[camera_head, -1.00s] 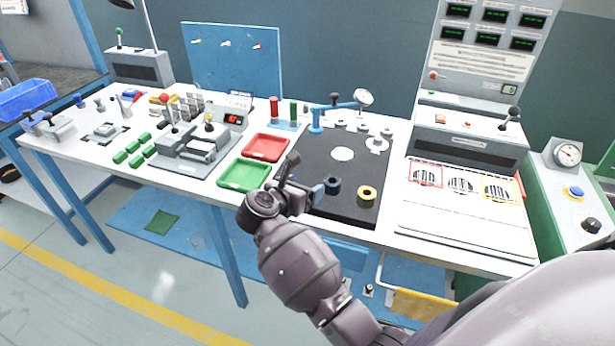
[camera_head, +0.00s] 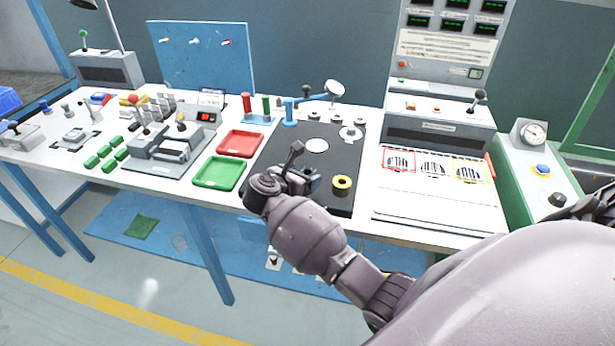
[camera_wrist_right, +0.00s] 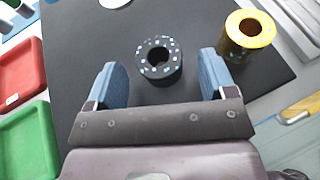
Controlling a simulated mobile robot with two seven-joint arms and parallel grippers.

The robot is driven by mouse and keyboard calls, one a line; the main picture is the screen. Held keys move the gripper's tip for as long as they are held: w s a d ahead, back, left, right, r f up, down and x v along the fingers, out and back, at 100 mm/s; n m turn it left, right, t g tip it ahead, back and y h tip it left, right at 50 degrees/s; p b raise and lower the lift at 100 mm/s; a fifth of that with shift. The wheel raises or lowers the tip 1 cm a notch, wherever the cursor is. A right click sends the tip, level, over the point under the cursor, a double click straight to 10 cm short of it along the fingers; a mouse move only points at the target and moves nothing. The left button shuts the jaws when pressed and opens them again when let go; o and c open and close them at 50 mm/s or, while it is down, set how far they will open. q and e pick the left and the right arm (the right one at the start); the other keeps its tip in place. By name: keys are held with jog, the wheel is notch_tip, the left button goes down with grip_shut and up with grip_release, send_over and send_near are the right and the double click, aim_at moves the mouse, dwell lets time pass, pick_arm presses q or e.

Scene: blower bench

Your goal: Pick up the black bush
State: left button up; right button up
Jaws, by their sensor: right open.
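The black bush (camera_wrist_right: 158,74), a short dark ring with pale specks and a central hole, stands on the black mat (camera_wrist_right: 85,60) in the right wrist view. My right gripper (camera_wrist_right: 160,66) is open, with its two blue fingers to the left and right of the bush. Gaps show on both sides, and the bush sits slightly ahead between the fingertips. In the head view my right gripper (camera_head: 304,180) is over the front of the mat and hides most or all of the bush. My left gripper is not in view.
A yellow-topped bush (camera_wrist_right: 248,32) stands close to the right finger; it also shows in the head view (camera_head: 342,184). A red tray (camera_head: 241,144) and a green tray (camera_head: 219,173) lie left of the mat. A control panel (camera_head: 438,130) stands right.

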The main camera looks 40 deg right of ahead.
aim_at(310, 172)
jog(key=shift+x, duration=1.55)
jog(key=shift+c, duration=0.4)
jog(key=c, duration=1.1)
